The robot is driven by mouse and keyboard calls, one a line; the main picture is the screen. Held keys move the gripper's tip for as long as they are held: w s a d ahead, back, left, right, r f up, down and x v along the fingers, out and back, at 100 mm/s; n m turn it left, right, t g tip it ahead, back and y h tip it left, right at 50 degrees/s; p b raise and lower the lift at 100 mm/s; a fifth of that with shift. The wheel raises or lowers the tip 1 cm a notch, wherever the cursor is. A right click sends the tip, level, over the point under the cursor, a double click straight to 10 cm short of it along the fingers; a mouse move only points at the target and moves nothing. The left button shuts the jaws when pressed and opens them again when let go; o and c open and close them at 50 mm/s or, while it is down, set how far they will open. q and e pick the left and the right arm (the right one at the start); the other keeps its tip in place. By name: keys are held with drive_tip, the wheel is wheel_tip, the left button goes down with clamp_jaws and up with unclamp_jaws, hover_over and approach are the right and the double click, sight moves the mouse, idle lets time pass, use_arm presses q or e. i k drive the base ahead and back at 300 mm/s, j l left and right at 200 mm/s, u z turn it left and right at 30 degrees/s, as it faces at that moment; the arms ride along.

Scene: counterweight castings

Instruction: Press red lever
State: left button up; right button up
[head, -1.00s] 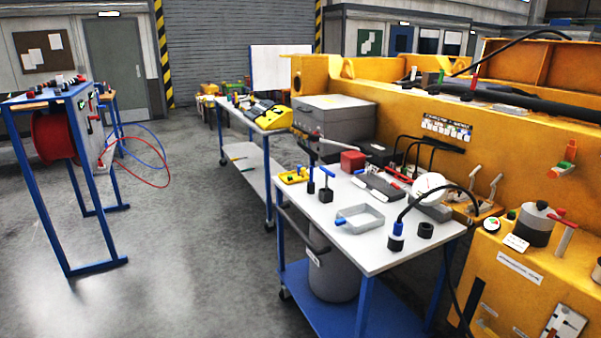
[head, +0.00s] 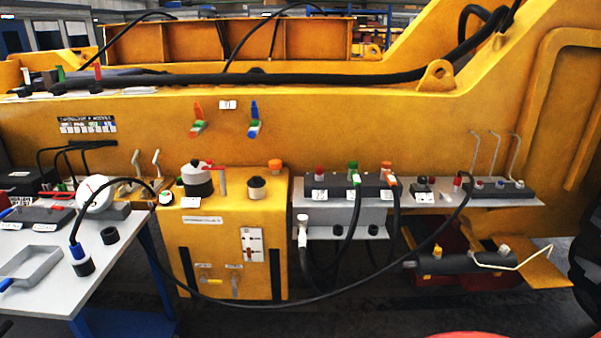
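A red lever handle (head: 208,168) sits beside the white-and-dark round pot (head: 197,181) on top of the yellow cabinet (head: 228,240), left of centre. A pinkish upright post stands at its right end. Another lever, orange-red with a green part (head: 198,118), is mounted on the yellow beam above. Which one is the task's red lever I cannot tell for certain. Neither of my grippers shows in the head view.
The white-topped table (head: 40,245) at left holds a grey tray (head: 30,265) and a round gauge (head: 93,194). A black hose (head: 330,300) loops across the front from the table to the right. A grey shelf (head: 345,215) with valves stands right of the cabinet.

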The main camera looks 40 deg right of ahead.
sight(54, 207)
drive_tip(key=i, duration=1.45)
